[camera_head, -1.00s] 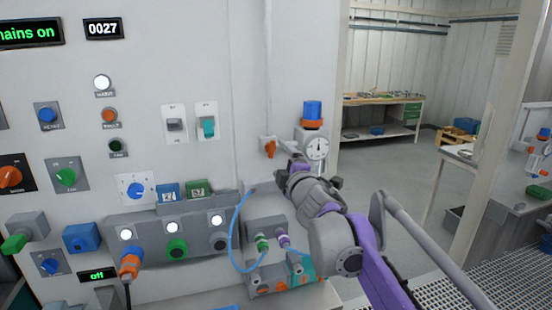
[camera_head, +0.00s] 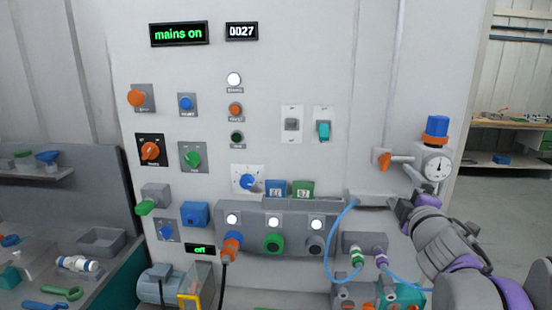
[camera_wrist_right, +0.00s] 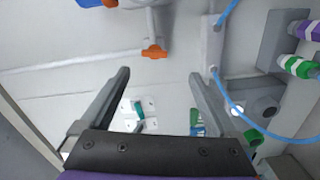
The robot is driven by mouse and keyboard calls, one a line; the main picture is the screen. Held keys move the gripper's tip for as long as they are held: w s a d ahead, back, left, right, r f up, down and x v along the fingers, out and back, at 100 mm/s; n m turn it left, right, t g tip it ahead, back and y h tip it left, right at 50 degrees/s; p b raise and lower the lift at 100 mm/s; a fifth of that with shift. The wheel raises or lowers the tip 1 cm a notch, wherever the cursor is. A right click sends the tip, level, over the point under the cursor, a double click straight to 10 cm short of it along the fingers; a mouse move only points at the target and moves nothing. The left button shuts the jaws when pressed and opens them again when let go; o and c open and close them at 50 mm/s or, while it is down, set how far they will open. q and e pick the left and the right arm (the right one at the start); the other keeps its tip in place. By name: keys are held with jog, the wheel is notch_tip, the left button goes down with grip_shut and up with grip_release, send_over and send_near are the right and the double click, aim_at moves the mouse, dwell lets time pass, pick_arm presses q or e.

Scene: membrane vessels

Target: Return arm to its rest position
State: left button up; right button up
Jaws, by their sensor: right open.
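My right arm comes in from the lower right of the head view, in grey and purple. Its gripper (camera_head: 402,208) is in front of the wall panel, below the orange valve handle (camera_head: 382,160) and left of the gauge. In the right wrist view the two fingers of the gripper (camera_wrist_right: 160,76) are spread apart with nothing between them. The orange handle (camera_wrist_right: 154,51) shows beyond the fingertips, apart from them. My left gripper is not in view.
A round gauge with a blue cap (camera_head: 437,163) is just above the right arm. A blue hose (camera_head: 328,245) loops beside the gripper, by green and purple connectors (camera_head: 381,258). A bench with loose parts (camera_head: 75,263) stands at the left.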

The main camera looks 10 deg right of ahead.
jog(key=s+a+f+m+g+y, duration=0.1)
jog(key=s+a+f+m+g, duration=0.2)
jog(key=f, duration=0.9)
jog(key=s+a+f+m+g+y, duration=0.2)
jog(key=s+a+f+m+g, duration=0.2)
jog(key=s+a+f, duration=0.4)
jog(key=s+a+f+m+g+y, duration=0.1)
jog(key=s+a+f+m+g, duration=0.3)
jog(key=s+f, duration=0.9)
notch_tip(320, 180, down, 5)
jog(key=a+m, duration=0.1)
jog(key=a, duration=0.1)
jog(key=shift+a+m+y, duration=0.3)
jog(key=shift+f, duration=0.1)
